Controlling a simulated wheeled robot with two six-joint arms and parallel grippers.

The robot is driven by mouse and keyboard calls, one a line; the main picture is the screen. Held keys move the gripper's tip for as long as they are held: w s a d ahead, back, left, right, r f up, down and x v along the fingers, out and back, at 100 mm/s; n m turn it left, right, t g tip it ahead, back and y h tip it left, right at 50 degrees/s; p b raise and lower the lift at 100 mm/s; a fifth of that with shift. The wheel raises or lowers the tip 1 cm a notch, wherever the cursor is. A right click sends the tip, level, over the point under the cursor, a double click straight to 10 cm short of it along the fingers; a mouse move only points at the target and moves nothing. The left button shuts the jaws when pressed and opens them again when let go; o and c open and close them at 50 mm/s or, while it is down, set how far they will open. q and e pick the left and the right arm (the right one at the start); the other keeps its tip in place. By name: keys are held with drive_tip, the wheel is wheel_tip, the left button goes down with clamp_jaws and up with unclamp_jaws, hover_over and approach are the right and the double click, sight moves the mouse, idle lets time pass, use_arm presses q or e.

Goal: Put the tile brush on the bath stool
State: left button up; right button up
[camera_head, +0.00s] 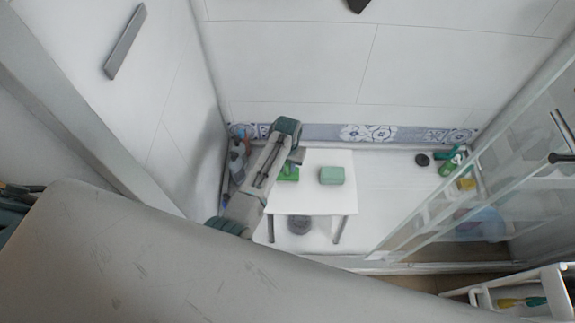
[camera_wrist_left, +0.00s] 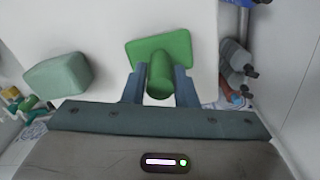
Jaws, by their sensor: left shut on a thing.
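The tile brush (camera_wrist_left: 174,48) is green, with a flat rectangular head and a thick round handle; in the head view it shows only partly (camera_head: 290,174) past my arm. My left gripper (camera_wrist_left: 160,88) is shut on its handle. The bath stool (camera_head: 302,202) is white with a flat top and thin legs. The brush head is over the stool top near its left edge; I cannot tell whether it touches. My right gripper is in neither view.
A pale green block (camera_head: 332,176) lies on the stool, right of the brush. Bottles (camera_head: 238,160) stand in the corner left of the stool. A glass panel (camera_head: 470,190) is at the right. Several small items (camera_head: 452,164) lie in the back right corner. A dark round thing (camera_head: 299,225) is under the stool.

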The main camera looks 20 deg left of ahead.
use_arm(q)
drive_tip(key=o, duration=0.9)
drive_tip(key=shift+f, duration=0.15)
wheel_tip(320, 180, up, 12)
drive_tip(key=shift+r, duration=0.15)
